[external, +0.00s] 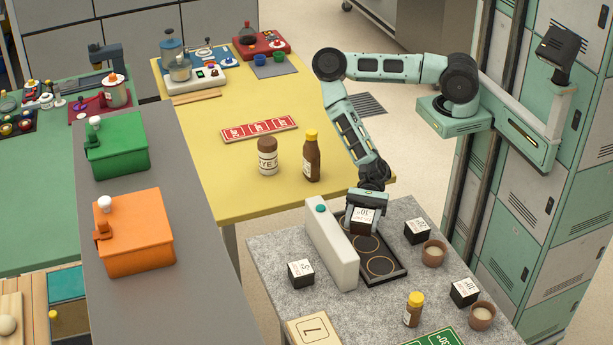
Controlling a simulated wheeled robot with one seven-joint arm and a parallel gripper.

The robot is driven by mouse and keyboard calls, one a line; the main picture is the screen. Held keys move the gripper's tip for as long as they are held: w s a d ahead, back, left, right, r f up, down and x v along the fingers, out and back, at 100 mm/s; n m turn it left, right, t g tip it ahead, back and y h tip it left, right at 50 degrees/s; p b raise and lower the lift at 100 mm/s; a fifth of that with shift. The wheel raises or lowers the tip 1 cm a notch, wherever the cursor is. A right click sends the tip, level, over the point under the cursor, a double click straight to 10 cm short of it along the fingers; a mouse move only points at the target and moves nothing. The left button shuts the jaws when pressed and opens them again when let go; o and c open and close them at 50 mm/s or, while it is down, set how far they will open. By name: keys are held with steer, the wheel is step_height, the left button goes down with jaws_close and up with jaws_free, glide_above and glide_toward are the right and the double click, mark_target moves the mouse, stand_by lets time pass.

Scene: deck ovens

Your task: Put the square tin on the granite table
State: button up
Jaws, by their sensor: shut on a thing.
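My gripper (366,201) points down over the granite table (281,246) and is shut on a square tin (363,222), black with a white face marked with a number. The held tin is at the far end of a black tray with ring marks (393,274), just right of an upright pale slab (335,245) with a teal button. I cannot tell whether the tin touches the tray. Similar black-and-white square tins stand on the granite table: one at the left (301,273), one at the back right (417,231) and one at the front right (464,291).
Two brown cups (434,254) (482,316) and a yellow-capped bottle (413,309) stand on the granite table's right side. A yellow table (212,170) with a jar (267,157) and bottle (311,157) is behind. Bare granite shows at the back left.

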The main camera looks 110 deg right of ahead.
steer(key=a+r+n+g+y+b, duration=0.1)
steer(key=a+n+g+y, duration=0.2)
steer(key=a, duration=0.6)
steer(key=w+a+r+m+t+h+b, duration=0.1)
steer(key=w+a+r+m+t+h, duration=0.3)
steer(key=w+a+m+t+h, duration=0.45)
steer(key=shift+w+d+f+m+t+h, duration=0.1)
steer(key=shift+w+f+m+t+h, duration=0.2)
steer(key=shift+f+m+h, duration=1.55)
steer(key=shift+w+a+f+n+t+h, duration=0.1)
steer(key=shift+w+f+t+h, duration=0.25)
steer(key=shift+f+h, duration=1.85)
steer(key=shift+w+d+f+m+t+h, duration=0.1)
steer(key=shift+w+f+m+t+h, duration=0.55)
steer(key=shift+f, duration=2.8)
steer(key=shift+s+f+m+g, duration=0.2)
steer(key=shift+s+m+g, duration=0.05)
steer(key=shift+s+g, duration=0.15)
steer(key=o, duration=1.1)
steer(key=shift+r, duration=0.15)
